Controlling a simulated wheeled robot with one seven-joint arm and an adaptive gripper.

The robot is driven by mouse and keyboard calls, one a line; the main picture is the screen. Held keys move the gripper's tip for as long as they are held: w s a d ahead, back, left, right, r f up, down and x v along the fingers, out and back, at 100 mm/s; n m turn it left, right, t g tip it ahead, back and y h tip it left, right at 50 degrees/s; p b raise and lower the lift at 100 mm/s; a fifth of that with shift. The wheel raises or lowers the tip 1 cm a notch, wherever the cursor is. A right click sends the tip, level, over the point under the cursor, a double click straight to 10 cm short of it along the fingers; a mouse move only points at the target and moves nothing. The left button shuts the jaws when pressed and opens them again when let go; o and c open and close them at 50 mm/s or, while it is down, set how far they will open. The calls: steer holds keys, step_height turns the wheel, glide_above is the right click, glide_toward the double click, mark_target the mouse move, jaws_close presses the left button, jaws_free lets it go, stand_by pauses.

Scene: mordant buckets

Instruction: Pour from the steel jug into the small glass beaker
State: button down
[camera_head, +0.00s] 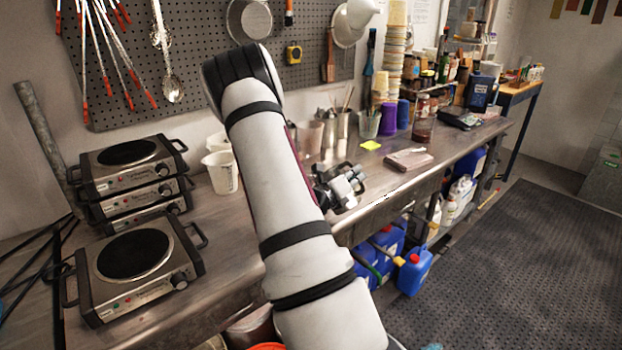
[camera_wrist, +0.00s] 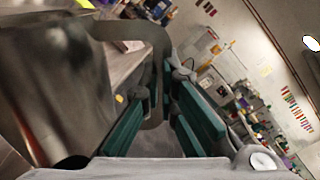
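The steel jug (camera_wrist: 55,85) fills the left of the wrist view, large and close. Its curved grey handle (camera_wrist: 130,30) runs down between the two teal finger pads of my gripper (camera_wrist: 160,115). The pads appear closed on the handle. In the head view, my gripper (camera_head: 342,186) shows partly beside my arm over the front part of the bench, and the jug is hidden behind my arm. I cannot pick out the small glass beaker with certainty. Whether the jug rests on the bench or hangs clear of it cannot be told.
The steel bench (camera_head: 230,225) carries hot plates (camera_head: 135,255) at left and a white tub (camera_head: 221,172). Cups and a glass of utensils (camera_head: 368,125) stand at the back. A pinkish-grey box (camera_head: 408,160) lies to the right. Blue canisters (camera_head: 414,270) stand below.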

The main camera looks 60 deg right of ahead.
steer(key=shift+s+f+m, duration=0.5)
steer(key=shift+f+m, duration=0.1)
steer(key=shift+f, duration=0.1)
steer(key=shift+s+f+m+p, duration=3.2)
steer(key=shift+f+m+p, duration=0.45)
steer(key=shift+p, duration=0.5)
steer(key=r+p, duration=0.1)
steer(key=r, duration=0.1)
steer(key=r+p, duration=0.1)
steer(key=r, duration=0.1)
steer(key=r+p, duration=0.1)
steer(key=r, duration=0.1)
steer(key=shift+a, duration=0.4)
